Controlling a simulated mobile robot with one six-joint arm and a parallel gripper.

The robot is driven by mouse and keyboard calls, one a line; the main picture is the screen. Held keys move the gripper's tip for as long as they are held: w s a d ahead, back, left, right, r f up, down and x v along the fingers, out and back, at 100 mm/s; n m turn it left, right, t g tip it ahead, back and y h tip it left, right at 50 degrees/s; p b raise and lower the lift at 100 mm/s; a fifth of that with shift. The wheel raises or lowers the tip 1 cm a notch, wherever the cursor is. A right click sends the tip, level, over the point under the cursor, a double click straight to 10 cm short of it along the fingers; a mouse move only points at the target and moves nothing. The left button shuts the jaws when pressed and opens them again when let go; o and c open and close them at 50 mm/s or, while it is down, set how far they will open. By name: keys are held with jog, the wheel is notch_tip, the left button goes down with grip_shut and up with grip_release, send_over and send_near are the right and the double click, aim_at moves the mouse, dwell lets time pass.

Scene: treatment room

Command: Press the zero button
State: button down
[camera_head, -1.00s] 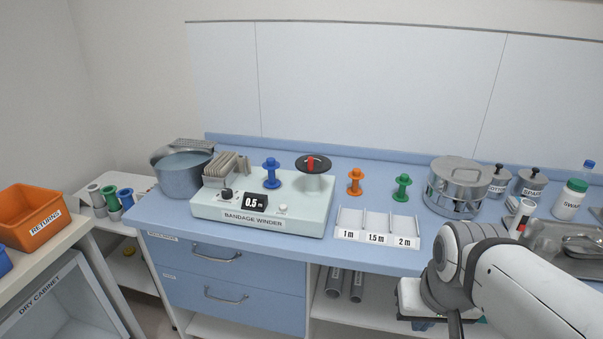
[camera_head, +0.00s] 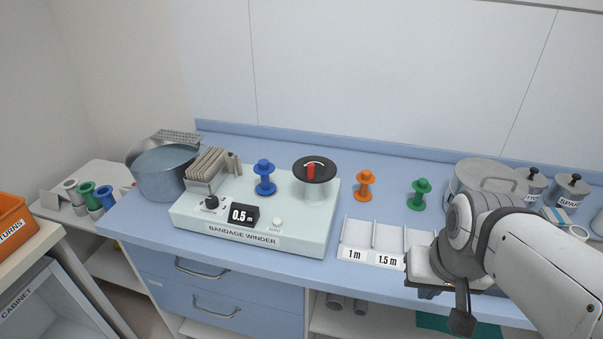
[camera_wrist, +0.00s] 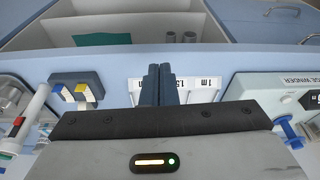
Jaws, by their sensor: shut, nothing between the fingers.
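The bandage winder (camera_head: 310,236) is a pale box on the blue counter, with a display reading 0.5 m. Its zero button (camera_head: 277,222) is a small white round knob right of the display, above a tiny label. Nothing touches it.
The labelled tray (camera_head: 356,253) lies between the winder and my arm. Orange (camera_head: 364,186) and green (camera_head: 419,194) spools stand behind. A metal pot (camera_head: 165,176) is at left.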

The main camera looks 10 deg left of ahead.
jog(key=w+a+r+m+y+p, duration=0.25)
jog(key=w+a, duration=0.35)
jog(key=a, duration=0.3)
jog(key=w+a+r+m+y+p, duration=0.2)
jog(key=w+a+m+y+p, duration=0.15)
jog(key=w+a, duration=0.4)
jog(key=m+t+y+p, duration=0.1)
jog(key=m+y+p, duration=0.1)
jog(key=m, duration=0.6)
send_over(277, 222)
jog(key=d, duration=0.1)
jog(key=shift+f, duration=0.15)
notch_tip(277, 222, down, 8)
jog(key=b, duration=0.6)
jog(key=shift+r, duration=0.2)
jog(key=shift+f+b, duration=0.6)
jog(key=shift+b, duration=0.35)
jog(key=shift+f+b, duration=0.45)
jog(key=shift+b, duration=0.1)
